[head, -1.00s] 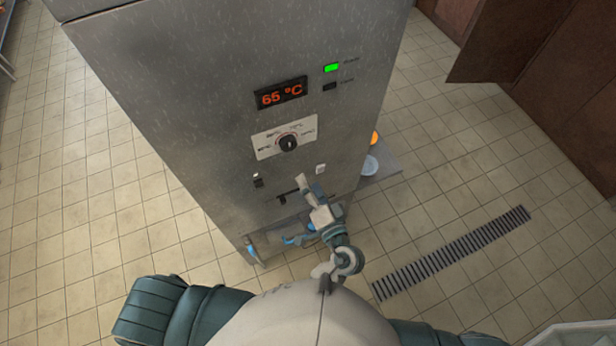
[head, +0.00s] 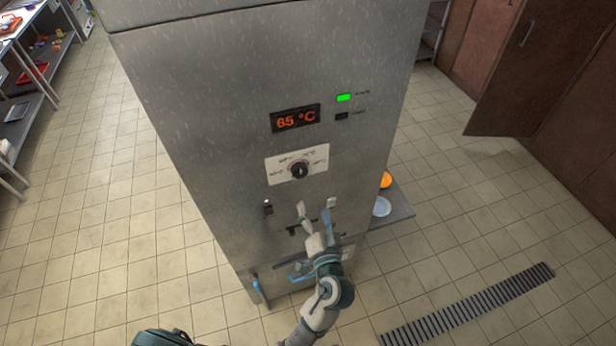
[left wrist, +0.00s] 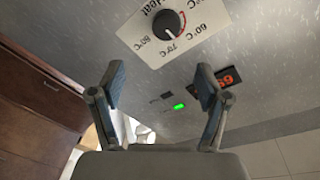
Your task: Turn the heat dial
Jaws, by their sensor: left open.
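The heat dial (head: 299,169) is a round black knob on a white scale plate (head: 278,178) on the front of a tall steel machine (head: 220,90). The red display (head: 295,118) above it reads 65 °C. My left gripper (head: 313,211) is open and empty, with its fingertips just below the dial in the head view. In the left wrist view my left gripper (left wrist: 160,77) has its two fingers spread apart. The dial (left wrist: 168,24) shows beyond the fingertips there, not between them, with 60, 70 and 80 °C marks around it. My right gripper is out of view.
A green light (head: 344,97) glows above a dark indicator. A small switch (head: 268,208) sits below the dial plate. A side shelf (head: 396,206) carries an orange item and a pale dish. Open tiled floor surrounds the machine, with a drain grate (head: 470,305) at right.

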